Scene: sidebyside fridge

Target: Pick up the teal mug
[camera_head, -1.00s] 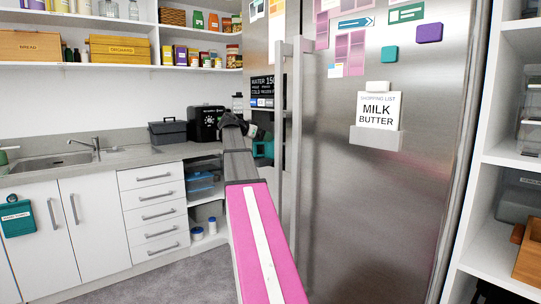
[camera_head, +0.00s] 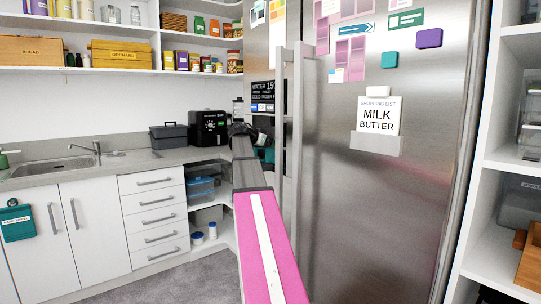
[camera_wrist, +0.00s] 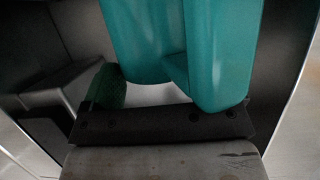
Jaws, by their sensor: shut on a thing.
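The teal mug (camera_head: 267,154) is in the dispenser recess at the left of the steel fridge, partly hidden by my arm in the head view. In the wrist view the mug (camera_wrist: 140,40) fills the upper middle, very close, with a rounded teal part hanging at its right. My gripper (camera_head: 255,140) is at the far end of my arm, at the mug, and is shut on it. The fingers are mostly hidden. I cannot tell whether the mug touches the recess floor.
The tall fridge handles (camera_head: 297,120) stand just right of my arm. A black appliance (camera_head: 208,128) and a dark grey toolbox (camera_head: 168,136) are on the counter to the left. Open shelves (camera_head: 500,250) stand at the far right.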

